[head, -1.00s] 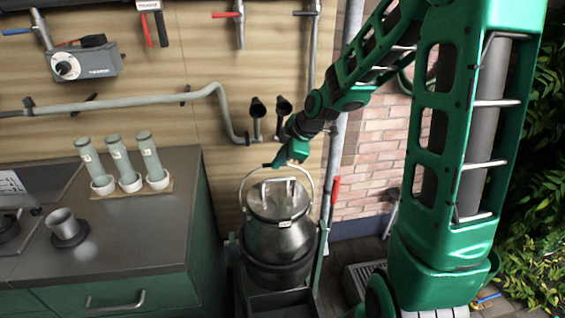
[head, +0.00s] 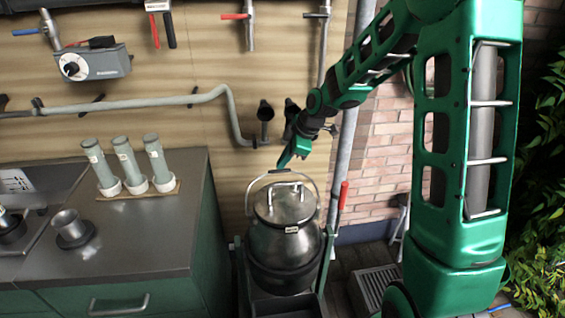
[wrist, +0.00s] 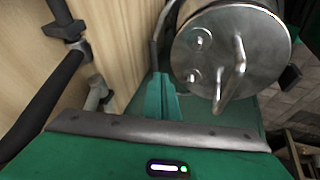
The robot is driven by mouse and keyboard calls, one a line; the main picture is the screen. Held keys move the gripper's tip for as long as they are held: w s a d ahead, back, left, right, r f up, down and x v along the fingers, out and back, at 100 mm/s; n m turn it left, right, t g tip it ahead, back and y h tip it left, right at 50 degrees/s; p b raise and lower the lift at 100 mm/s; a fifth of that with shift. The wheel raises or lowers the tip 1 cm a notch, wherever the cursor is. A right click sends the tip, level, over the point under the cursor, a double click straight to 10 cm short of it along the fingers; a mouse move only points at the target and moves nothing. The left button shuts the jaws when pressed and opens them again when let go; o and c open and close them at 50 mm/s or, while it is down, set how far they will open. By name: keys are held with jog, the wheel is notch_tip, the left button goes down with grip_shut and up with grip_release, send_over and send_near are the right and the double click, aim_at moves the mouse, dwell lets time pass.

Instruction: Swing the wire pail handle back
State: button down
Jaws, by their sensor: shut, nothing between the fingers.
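The metal pail (head: 285,243) stands upright at the wall, with a lid that carries a bar grip (wrist: 233,75). Its thin wire handle (head: 250,196) stands raised in an arch over the lid, with a darker stretch at the top. My gripper (head: 281,166) is shut and empty, pointing down at the top of this arch. The tips look at or very close to the wire; I cannot tell whether they touch. In the wrist view the shut fingers (wrist: 161,82) lie left of the lid, near a thin dark curved piece that seems to be the handle.
The pail sits in a green frame with a red-gripped lever (head: 343,195) at its right. A counter (head: 130,235) with several grey-green tubes stands to the left. A pipe (head: 150,102) and dark wall fittings run behind. A brick wall is at the right.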

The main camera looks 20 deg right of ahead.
jog(key=s+d+r, duration=0.2)
jog(key=d+r, duration=0.1)
jog(key=r, duration=0.9)
jog(key=s+d+f+m+g+h, duration=0.1)
jog(key=s+d+m, duration=0.2)
jog(key=s+m, duration=0.4)
jog(key=s+d+f+m+g+h, duration=0.1)
jog(key=s+d+m, duration=0.3)
jog(key=s, duration=1.5)
jog(key=s+d+f+m+g+h, duration=0.1)
jog(key=s+d+m, duration=0.3)
jog(key=s+m, duration=0.5)
jog(key=s+g, duration=0.1)
jog(key=s, duration=0.3)
jog(key=shift+f+m, duration=0.3)
jog(key=shift+m, duration=0.1)
jog(key=shift+d, duration=0.1)
jog(key=shift+w+f+g, duration=0.25)
jog(key=shift+w+g, duration=0.05)
jog(key=shift+w, duration=0.25)
